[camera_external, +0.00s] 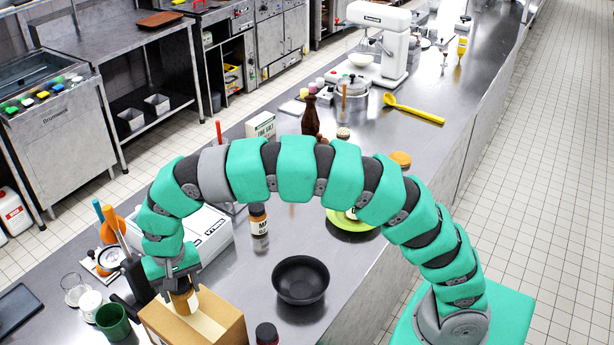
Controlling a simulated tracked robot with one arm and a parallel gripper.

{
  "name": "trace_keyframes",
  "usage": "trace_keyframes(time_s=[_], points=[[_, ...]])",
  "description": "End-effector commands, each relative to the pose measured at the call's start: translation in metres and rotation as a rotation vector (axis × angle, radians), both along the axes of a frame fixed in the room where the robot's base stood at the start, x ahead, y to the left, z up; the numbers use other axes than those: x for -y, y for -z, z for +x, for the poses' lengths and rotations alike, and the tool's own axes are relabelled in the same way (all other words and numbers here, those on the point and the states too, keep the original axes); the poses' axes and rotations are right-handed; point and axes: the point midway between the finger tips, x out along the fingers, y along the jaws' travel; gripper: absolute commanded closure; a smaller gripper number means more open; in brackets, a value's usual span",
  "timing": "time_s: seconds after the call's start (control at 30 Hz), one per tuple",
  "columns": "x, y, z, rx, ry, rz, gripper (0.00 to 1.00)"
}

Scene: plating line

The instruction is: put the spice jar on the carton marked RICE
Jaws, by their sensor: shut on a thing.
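My gripper (180,286) points down at the lower left, shut on an amber spice jar (185,303). The jar is upright, and the fingers hide its upper part. It is at the top of a brown cardboard carton (228,325); I cannot tell whether its base touches the carton or hovers just above. No RICE marking can be read on the carton's visible faces.
A black bowl (300,281) stands right of the carton, and a labelled amber jar (259,222) behind it. A dark-lidded jar (266,334) is at the front edge. A green cup (113,322) stands left of the carton. A white scale (207,232) is behind.

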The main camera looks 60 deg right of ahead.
Motion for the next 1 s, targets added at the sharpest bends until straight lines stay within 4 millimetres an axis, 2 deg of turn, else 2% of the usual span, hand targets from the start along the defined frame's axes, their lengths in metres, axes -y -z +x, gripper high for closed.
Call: trace_keyframes(time_s=[0.2, 0.53, 0.57, 0.6, 0.63, 1.0], points=[[0.000, 0.020, -0.001, -0.001, 0.000, 0.000, 0.78], [0.000, 0.023, 0.000, 0.000, 0.000, -0.001, 0.78], [0.000, 0.023, 0.000, -0.001, 0.000, 0.000, 0.43], [0.000, 0.023, 0.000, -0.001, 0.000, 0.000, 0.32], [0.000, 0.023, 0.000, -0.001, 0.000, 0.000, 0.27], [0.000, 0.018, 0.000, 0.000, 0.000, -0.001, 0.27]])
